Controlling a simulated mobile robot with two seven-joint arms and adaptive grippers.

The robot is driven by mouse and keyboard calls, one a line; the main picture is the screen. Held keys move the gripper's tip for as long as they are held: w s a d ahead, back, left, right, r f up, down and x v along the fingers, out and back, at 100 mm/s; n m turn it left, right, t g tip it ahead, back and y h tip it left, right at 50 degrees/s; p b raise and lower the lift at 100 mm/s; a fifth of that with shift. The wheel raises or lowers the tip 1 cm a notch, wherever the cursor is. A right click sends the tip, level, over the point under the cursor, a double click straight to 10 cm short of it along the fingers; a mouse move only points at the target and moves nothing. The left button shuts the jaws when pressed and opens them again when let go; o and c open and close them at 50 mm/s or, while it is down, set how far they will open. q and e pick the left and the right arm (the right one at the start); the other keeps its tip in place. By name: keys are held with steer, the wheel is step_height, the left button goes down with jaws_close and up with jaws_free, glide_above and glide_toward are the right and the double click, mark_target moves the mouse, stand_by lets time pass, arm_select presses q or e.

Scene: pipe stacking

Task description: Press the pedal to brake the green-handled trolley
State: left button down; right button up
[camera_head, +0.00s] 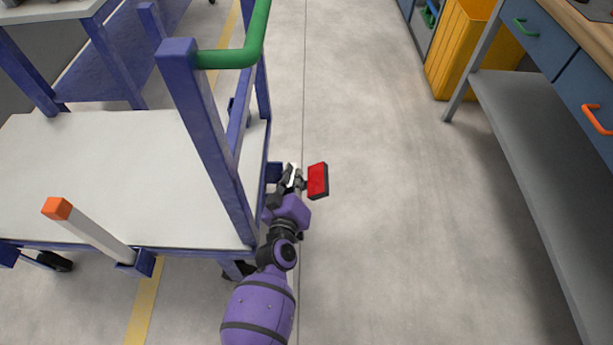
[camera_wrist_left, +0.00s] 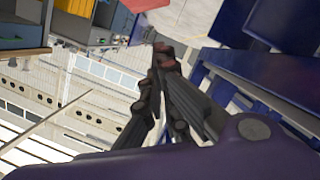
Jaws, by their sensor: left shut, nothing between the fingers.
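The trolley has a blue frame, a white deck (camera_head: 110,175) and a green handle (camera_head: 246,53) on its upper right. A red pedal (camera_head: 317,181) sticks out beyond the trolley's right end, low above the floor. Its red surface also shows at the top of the left wrist view (camera_wrist_left: 146,4). My left gripper (camera_head: 294,178) is shut and empty, just left of the pedal and beside the trolley's end. In the left wrist view its fingertips (camera_wrist_left: 164,54) are together, below the pedal in the picture. I cannot tell whether they touch it. My right gripper is not in view.
A blue upright post (camera_head: 208,140) of the trolley stands close to my left arm. A white post with an orange tip (camera_head: 85,230) rises at the deck's front. A workbench with a grey lower shelf (camera_head: 535,160) and a yellow bin (camera_head: 468,50) stand right. The floor between is clear.

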arm_select(q)
steer(key=w+d+f+b, duration=0.2)
steer(key=w+f, duration=0.1)
steer(key=f, duration=0.1)
steer(key=shift+w+d+b, duration=0.3)
steer(key=shift+d+b, duration=0.1)
